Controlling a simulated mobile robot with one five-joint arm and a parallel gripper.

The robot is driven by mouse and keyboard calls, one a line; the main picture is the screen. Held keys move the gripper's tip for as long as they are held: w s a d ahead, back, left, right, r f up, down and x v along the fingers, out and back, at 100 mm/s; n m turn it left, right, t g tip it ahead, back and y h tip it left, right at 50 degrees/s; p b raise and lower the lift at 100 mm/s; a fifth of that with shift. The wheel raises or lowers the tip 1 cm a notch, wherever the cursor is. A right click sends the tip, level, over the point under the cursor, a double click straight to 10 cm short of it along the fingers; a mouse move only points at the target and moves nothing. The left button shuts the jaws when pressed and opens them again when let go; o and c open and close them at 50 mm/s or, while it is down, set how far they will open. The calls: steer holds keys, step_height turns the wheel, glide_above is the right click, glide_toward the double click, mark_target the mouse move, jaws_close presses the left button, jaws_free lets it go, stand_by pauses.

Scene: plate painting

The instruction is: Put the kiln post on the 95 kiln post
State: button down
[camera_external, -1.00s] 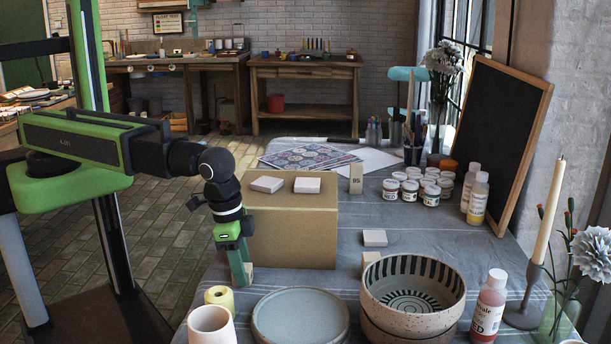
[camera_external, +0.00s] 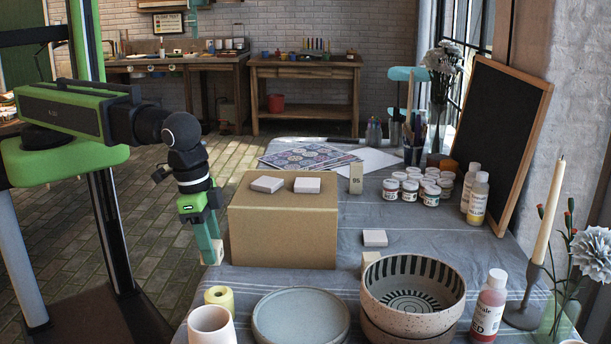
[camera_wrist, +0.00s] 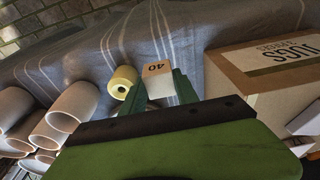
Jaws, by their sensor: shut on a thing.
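The 95 kiln post (camera_external: 356,178) is a small pale block marked 95. It stands upright on the grey cloth behind the right end of the cardboard box. My gripper (camera_external: 210,248) is shut on a pale kiln post (camera_external: 213,254) at the left of the box, far from the 95 post. In the wrist view, the held kiln post (camera_wrist: 158,75) shows the number 40 between the fingertips (camera_wrist: 160,86) of my gripper. Another pale block (camera_external: 370,261), partly hidden by the bowl, stands at the table's middle; its marking cannot be read.
The cardboard box (camera_external: 283,232) carries two pale tiles and stands between my gripper and the 95 post. A yellow roll (camera_external: 220,297), a white cup (camera_external: 211,326), a blue plate (camera_external: 300,316) and bowls (camera_external: 412,290) fill the front. Paint jars (camera_external: 411,188) stand right of the post.

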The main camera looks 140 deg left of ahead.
steer(key=d+r+p, duration=0.2)
steer(key=d+r, duration=0.1)
steer(key=d, duration=0.2)
steer(key=shift+s+d, duration=0.15)
steer(key=shift+s, duration=0.3)
steer(key=shift+r, duration=0.1)
